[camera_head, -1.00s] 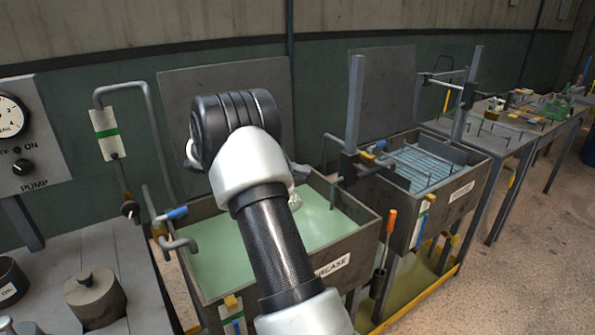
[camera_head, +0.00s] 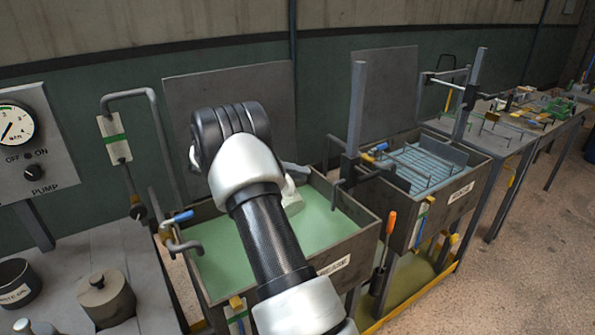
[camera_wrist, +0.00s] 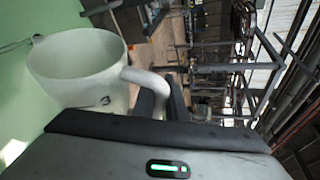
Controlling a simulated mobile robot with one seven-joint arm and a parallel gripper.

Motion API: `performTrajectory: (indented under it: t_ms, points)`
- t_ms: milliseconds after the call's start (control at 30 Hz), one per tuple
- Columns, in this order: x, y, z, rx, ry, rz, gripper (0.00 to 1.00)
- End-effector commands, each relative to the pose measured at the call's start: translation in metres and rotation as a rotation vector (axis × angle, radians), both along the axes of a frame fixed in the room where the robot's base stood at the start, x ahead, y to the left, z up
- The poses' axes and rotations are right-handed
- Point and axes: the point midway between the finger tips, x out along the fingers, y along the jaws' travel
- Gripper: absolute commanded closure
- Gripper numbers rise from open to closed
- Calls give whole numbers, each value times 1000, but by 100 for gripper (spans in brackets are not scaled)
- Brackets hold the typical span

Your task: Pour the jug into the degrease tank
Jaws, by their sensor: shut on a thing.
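The white jug (camera_wrist: 90,75) fills the left of the wrist view, its mouth toward the top of that picture. The room there appears turned sideways, so the jug is tipped well over. My gripper (camera_wrist: 158,102) is shut on its handle. In the head view my arm hides the gripper; only part of the jug (camera_head: 292,200) shows beyond the wrist, above the tank. The degrease tank (camera_head: 352,252) is a grey open box of pale green liquid, also at the left of the wrist view (camera_wrist: 22,105). No pouring stream is distinguishable.
A bent pipe (camera_head: 130,95) and a blue-handled tap (camera_head: 178,217) stand at the tank's left. A second tank (camera_head: 455,205) with a rack and posts adjoins it on the right. A lidded pot (camera_head: 103,298) sits on the left bench. An orange-handled tool (camera_head: 390,226) hangs between the tanks.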

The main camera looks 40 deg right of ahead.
Motion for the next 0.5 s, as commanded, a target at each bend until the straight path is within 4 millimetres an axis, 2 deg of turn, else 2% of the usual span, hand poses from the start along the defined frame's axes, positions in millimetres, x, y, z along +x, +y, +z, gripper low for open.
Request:
performTrajectory:
  t_ms: [500]
  points:
    - [8, 0, 8, 2, 78, 1, 100]
